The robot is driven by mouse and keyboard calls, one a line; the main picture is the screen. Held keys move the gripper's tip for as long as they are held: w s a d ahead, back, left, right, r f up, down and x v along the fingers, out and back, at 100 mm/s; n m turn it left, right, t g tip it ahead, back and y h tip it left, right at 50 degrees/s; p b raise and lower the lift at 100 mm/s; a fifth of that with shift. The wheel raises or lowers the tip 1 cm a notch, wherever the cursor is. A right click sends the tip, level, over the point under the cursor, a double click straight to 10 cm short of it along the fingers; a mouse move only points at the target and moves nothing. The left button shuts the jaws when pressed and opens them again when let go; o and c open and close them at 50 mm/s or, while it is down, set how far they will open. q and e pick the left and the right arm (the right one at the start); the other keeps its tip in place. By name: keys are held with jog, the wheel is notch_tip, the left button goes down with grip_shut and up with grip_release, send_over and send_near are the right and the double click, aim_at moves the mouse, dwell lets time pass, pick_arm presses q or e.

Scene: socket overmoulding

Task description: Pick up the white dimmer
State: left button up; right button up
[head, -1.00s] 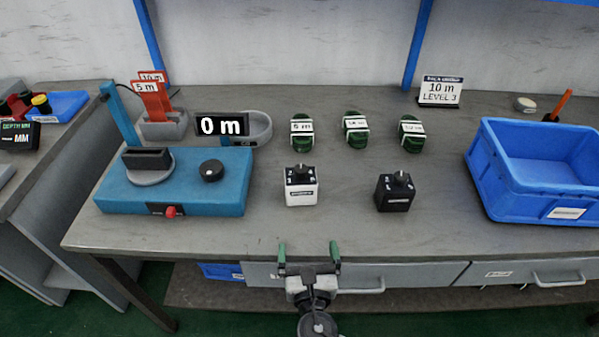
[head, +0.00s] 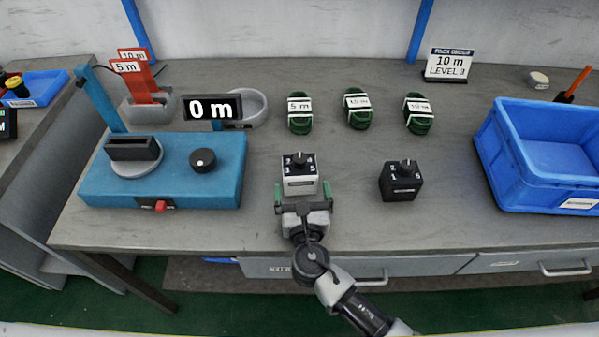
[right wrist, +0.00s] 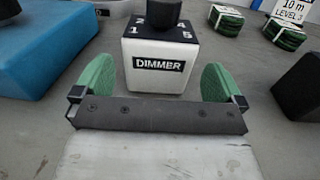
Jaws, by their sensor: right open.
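The white dimmer (head: 299,186) is a white cube with a black top and a black knob. It stands upright on the grey table, and its DIMMER label shows in the right wrist view (right wrist: 157,80). My right gripper (head: 303,192) is open in front of the dimmer. Its green fingertips (right wrist: 157,88) are to the left and right of the dimmer's near side, with gaps visible in the right wrist view. The dimmer is not held. My left gripper is not in view.
A black dimmer-like cube (head: 400,185) stands to the right. A blue machine (head: 225,173) is at the left, and a blue crate (head: 530,196) at the right. Several green coils lie behind, including the 5 m one (head: 299,123). A grey table (head: 340,225) carries them.

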aim_at(300, 171)
jog(key=w, duration=0.5)
jog(key=shift+a+r, duration=0.25)
jog(key=shift+a, duration=0.05)
jog(key=shift+w+f, duration=0.1)
jog(key=shift+w, duration=0.4)
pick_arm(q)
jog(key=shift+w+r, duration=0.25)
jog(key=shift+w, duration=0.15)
pick_arm(e)
jog(key=shift+s, duration=0.1)
jog(key=c, duration=0.8)
